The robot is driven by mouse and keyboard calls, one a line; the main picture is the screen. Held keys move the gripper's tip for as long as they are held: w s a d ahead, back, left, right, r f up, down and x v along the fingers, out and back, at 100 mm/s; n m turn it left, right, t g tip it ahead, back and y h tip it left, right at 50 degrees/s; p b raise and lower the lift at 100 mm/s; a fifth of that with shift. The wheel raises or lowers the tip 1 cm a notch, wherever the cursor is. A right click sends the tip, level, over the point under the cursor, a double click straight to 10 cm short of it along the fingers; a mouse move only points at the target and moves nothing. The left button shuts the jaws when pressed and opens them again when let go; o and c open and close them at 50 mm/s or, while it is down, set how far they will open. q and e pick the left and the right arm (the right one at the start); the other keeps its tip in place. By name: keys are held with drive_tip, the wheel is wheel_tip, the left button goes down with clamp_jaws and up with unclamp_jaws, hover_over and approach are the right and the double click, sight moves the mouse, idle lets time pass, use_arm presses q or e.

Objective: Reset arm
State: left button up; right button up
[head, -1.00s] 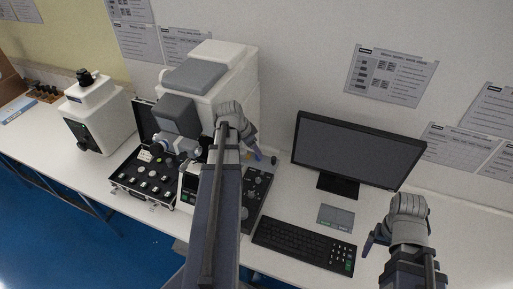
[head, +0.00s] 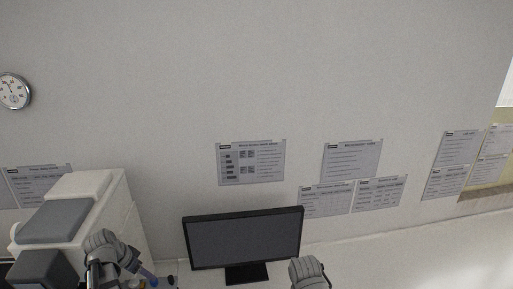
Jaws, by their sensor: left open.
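My left arm comes in at the bottom left of the head view, in front of the white tester. My left gripper (head: 146,277) is open at the bottom edge, with a blue-purple finger showing beside the grey wrist. I see nothing held in it. My right arm shows only as a grey wrist part at the bottom edge, below the monitor's right side. The right gripper's fingers are out of the picture.
A white tester (head: 84,207) with a grey top stands at the lower left. A black monitor (head: 244,238) stands right of it. Bare tabletop (head: 400,262) lies to the right. Posters (head: 251,163) and a clock (head: 14,91) hang on the wall behind.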

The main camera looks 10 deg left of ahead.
use_arm(q)
drive_tip(key=s+d+f+n+g+y, duration=0.1)
drive_tip(key=d+f+n+g, duration=0.15)
drive_tip(key=d, duration=2.55)
drive_tip(key=s+d+f+m+b, duration=0.1)
drive_tip(key=s+d+f+b, duration=0.1)
drive_tip(key=f+b, duration=0.5)
drive_tip(key=s+d+f+m+g+y+b, duration=0.1)
drive_tip(key=s+d+f+b, duration=0.1)
drive_tip(key=d+f+b, duration=0.3)
drive_tip(key=s+d+f+m+g+b, duration=0.1)
drive_tip(key=d+f+b, duration=0.3)
drive_tip(key=f+b, duration=0.6)
drive_tip(key=shift+s+y+b, duration=0.3)
drive_tip(key=shift+s+b, duration=0.25)
